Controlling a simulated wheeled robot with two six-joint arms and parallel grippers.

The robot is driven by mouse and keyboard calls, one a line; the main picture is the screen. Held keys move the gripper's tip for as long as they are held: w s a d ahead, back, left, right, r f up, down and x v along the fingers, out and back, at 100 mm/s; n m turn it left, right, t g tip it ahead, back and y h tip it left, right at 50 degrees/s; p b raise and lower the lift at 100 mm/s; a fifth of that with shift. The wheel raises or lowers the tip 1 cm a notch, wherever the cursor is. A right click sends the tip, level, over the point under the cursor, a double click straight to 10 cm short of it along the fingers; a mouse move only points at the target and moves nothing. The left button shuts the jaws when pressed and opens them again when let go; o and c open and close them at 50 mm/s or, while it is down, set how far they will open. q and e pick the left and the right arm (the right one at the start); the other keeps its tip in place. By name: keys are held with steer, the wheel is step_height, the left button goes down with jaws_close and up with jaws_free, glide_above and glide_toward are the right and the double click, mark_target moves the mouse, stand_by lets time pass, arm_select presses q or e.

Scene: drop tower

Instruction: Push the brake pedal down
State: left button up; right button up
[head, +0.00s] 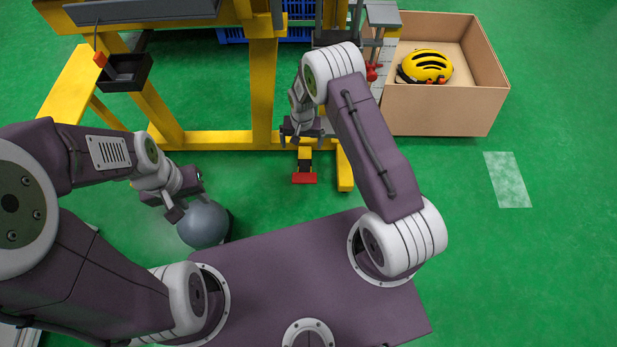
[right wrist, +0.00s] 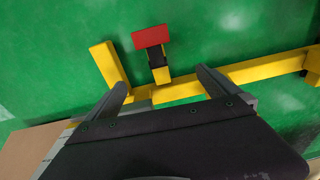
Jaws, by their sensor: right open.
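The brake pedal (head: 304,178) is a red plate on a short black and yellow arm, low at the foot of the yellow frame. In the right wrist view the red pedal (right wrist: 152,37) shows beyond the fingertips, at the upper middle. My right gripper (head: 302,136) is open and empty, above the frame's lower beam and apart from the pedal. Its two spread fingers (right wrist: 161,80) show in the right wrist view. My left gripper (head: 187,198) is at the left, with its fingers apart, beside a grey ball (head: 203,226); whether they touch is unclear.
The yellow frame (head: 262,90) stands across the back, with a foot bar (head: 344,170) just right of the pedal. A black tray (head: 126,72) hangs at the left. A cardboard box (head: 435,110) holds a yellow helmet (head: 426,66).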

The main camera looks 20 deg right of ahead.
steer(key=g+b, duration=0.1)
steer(key=b, duration=0.2)
glide_above(304, 178)
step_height(304, 178, down, 10)
step_height(304, 178, down, 9)
steer(key=b, duration=0.6)
steer(key=shift+r, duration=0.1)
arm_select(q)
step_height(304, 178, down, 12)
arm_select(e)
steer(key=shift+r, duration=0.15)
